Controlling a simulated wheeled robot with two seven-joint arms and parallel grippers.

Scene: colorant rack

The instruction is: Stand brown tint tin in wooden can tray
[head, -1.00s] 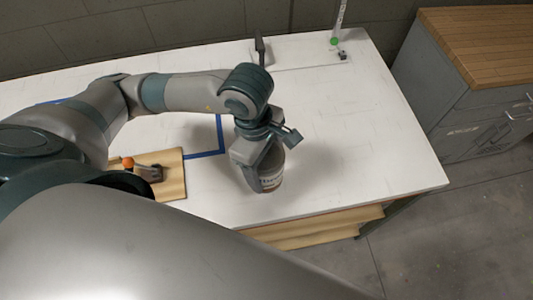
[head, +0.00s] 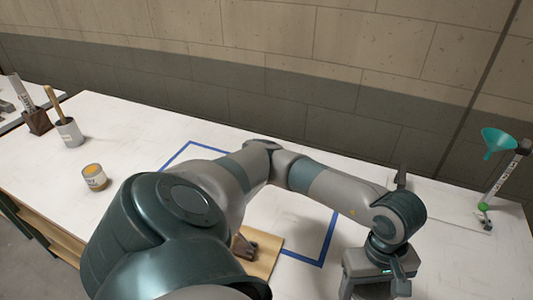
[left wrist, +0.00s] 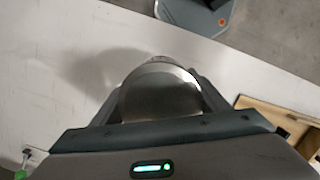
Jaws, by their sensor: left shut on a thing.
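My left gripper (head: 375,285) is low at the right of the head view, cut off by the bottom edge; the tin is not visible there. In the left wrist view my left gripper (left wrist: 160,105) is shut around a round tin with a silver-grey top (left wrist: 160,88). The tin's side and tint colour are hidden now. A pale wooden board (head: 268,262) with a small brown piece on it is partly hidden behind my arm; I cannot tell whether it is the can tray. My right gripper is not in view.
Blue tape (head: 325,240) marks the white table (head: 130,145). A teal funnel (head: 498,142) is at the right.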

